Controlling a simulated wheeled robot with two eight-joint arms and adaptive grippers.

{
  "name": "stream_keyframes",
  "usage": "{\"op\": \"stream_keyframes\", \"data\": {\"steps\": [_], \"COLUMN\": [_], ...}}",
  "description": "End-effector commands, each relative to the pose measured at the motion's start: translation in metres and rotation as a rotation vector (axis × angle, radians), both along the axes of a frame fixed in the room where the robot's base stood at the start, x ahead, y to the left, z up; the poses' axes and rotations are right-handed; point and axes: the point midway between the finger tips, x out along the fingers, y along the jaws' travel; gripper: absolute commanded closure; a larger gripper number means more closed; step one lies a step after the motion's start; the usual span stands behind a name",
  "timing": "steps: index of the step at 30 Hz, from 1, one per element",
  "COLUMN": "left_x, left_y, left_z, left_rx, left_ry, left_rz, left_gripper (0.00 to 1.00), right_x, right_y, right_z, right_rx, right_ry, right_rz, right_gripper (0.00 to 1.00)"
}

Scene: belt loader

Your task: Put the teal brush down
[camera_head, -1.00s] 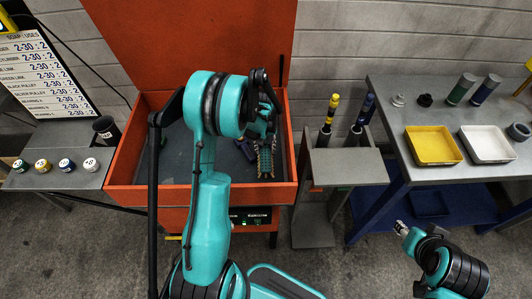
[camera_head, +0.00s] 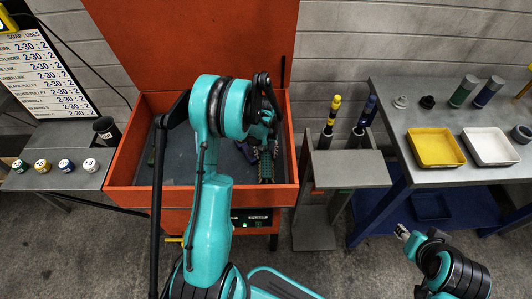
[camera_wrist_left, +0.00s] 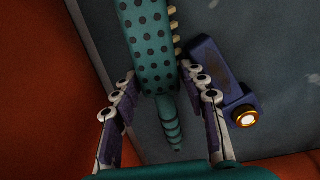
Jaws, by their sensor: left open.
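The teal brush (camera_wrist_left: 150,45) has a dotted head, with pale bristles along its right side in the left wrist view. Its ringed handle (camera_wrist_left: 170,122) lies between the fingers of my left gripper (camera_wrist_left: 165,110), which is open with gaps on both sides. In the head view the brush (camera_head: 265,168) is over the grey floor of the orange basin (camera_head: 137,196), near its front right. My left gripper (camera_head: 262,140) is in the basin, partly hidden by my arm. My right gripper (camera_head: 402,232) is low on the right, away from the basin, too small to read.
A dark blue part (camera_wrist_left: 213,75) with a brass-ringed end lies close to the brush's right. The basin's raised lid (camera_head: 195,45) stands behind. A grey holder stand (camera_head: 350,170) and a table with a yellow tray (camera_head: 435,148) and a white tray (camera_head: 490,147) are to the right.

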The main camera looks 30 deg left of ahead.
Motion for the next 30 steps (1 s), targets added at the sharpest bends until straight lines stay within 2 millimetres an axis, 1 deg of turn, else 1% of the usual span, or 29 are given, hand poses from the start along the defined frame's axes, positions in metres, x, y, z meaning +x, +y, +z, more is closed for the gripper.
{"op": "stream_keyframes", "data": {"steps": [1, 5, 9, 12, 15, 20, 23, 25, 28, 30], "left_x": [0.0, 0.0, 0.0, 0.001, 0.001, 0.001, -0.002, -0.008, -0.023, -0.038], "left_y": [0.0, 0.0, 0.001, 0.001, 0.002, 0.001, -0.005, -0.016, -0.036, -0.052], "left_z": [0.01, 0.037, 0.07, 0.09, 0.105, 0.119, 0.134, 0.151, 0.183, 0.205], "left_rx": [0.0, 0.0, 0.0, 0.0, 0.0, 0.001, 0.008, 0.017, 0.037, 0.053], "left_ry": [0.0, 0.0, 0.0, 0.0, 0.0, -0.002, -0.023, -0.052, -0.117, -0.17], "left_rz": [0.0, 0.0, 0.0, 0.0, 0.0, -0.002, -0.022, -0.049, -0.108, -0.155], "left_gripper": [0.57, 0.57, 0.57, 0.57, 0.57, 0.57, 0.57, 0.57, 0.57, 0.57], "right_x": [0.0, 0.0, 0.0, 0.0, 0.0, 0.0, 0.0, 0.0, 0.0, 0.0], "right_y": [0.0, 0.0, 0.0, 0.0, 0.0, 0.0, 0.0, 0.0, 0.0, 0.0], "right_z": [0.004, 0.013, 0.023, 0.028, 0.032, 0.035, 0.035, 0.034, 0.034, 0.034], "right_rx": [0.0, 0.0, 0.0, 0.0, 0.0, 0.0, 0.0, 0.0, 0.0, 0.0], "right_ry": [0.0, 0.0, 0.0, 0.0, 0.0, 0.0, 0.0, 0.0, 0.0, 0.0], "right_rz": [0.0, 0.0, 0.0, 0.0, 0.0, 0.0, 0.0, 0.0, 0.0, 0.0], "right_gripper": [0.6, 0.6, 0.6, 0.6, 0.6, 0.6, 0.6, 0.6, 0.6, 0.6]}}
